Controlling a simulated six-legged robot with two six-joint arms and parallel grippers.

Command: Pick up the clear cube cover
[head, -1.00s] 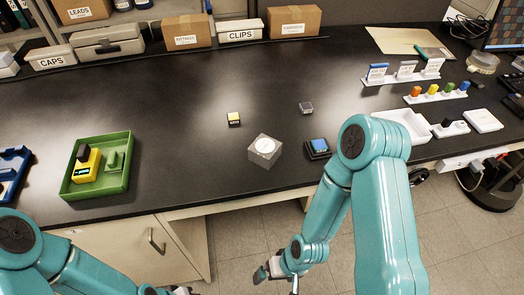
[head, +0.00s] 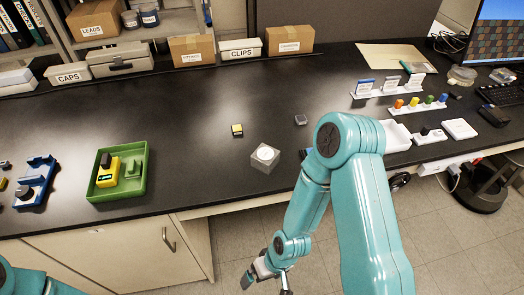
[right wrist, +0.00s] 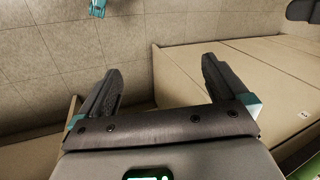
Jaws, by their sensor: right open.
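A small clear grey cube (head: 300,119), which looks like the cover, sits on the black bench right of centre in the head view. It is small, so its detail is hard to make out. My right gripper (head: 265,283) hangs below the bench's front edge, apart from the cube. In the right wrist view the right gripper (right wrist: 160,70) has its two dark fingers spread, with nothing between them. Only a bit of my left arm shows at the lower left of the head view; its gripper is out of frame.
A grey block with a white disc (head: 264,158) and a small yellow-topped piece (head: 237,130) stand near the cube. A green tray (head: 137,189) and blue holder (head: 37,184) lie left. White racks (head: 388,90) stand right. The bench centre-left is clear.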

